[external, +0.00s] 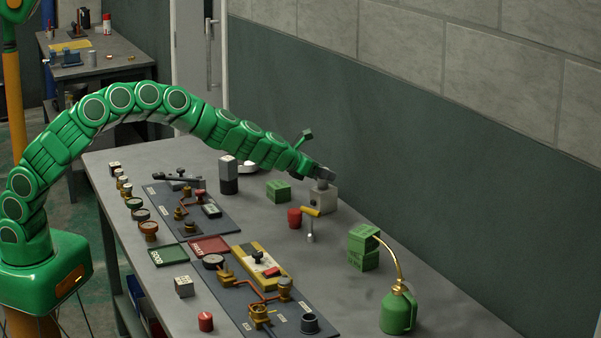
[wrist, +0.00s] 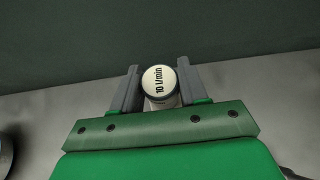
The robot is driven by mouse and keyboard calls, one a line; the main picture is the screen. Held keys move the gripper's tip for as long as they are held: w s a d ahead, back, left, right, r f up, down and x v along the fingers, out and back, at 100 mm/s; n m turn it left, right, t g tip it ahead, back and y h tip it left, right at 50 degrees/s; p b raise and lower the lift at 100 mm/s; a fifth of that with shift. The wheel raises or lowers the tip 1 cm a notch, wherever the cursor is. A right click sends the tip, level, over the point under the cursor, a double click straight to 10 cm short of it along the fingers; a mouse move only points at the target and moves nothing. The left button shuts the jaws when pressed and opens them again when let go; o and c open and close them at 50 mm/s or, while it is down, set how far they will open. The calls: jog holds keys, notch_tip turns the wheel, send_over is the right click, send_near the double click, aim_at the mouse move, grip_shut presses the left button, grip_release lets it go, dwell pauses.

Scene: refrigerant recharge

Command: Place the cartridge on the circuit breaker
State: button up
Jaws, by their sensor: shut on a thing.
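My gripper (external: 325,173) is at the far side of the bench near the wall. In the wrist view my gripper (wrist: 158,88) is shut on the cartridge (wrist: 160,80), a small cylinder with a white round cap reading "10 l/min" and a dark rim. Its lower part is mostly hidden. In the external view a pale grey block (external: 324,199) stands directly below the fingers; I cannot tell whether the cartridge touches it. A yellow-edged unit with a black lever and red part (external: 262,268) lies on the bench and may be the circuit breaker; its label is unreadable.
A red cylinder (external: 294,218) and yellow-handled tool (external: 311,212) stand close to the gripper. Green boxes (external: 278,191) and a green oil can (external: 398,312) are nearby. Green (external: 169,256) and red (external: 209,245) trays lie between two dark fitting panels. The back-right bench is fairly clear.

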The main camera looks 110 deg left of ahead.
jog(key=o, duration=1.1)
jog(key=shift+f, duration=0.1)
jog(key=shift+s+d+r, duration=0.1)
jog(key=shift+d+r, duration=0.05)
jog(key=shift+r, duration=0.1)
jog(key=shift+v, duration=5.8)
jog(key=shift+s+f, duration=0.1)
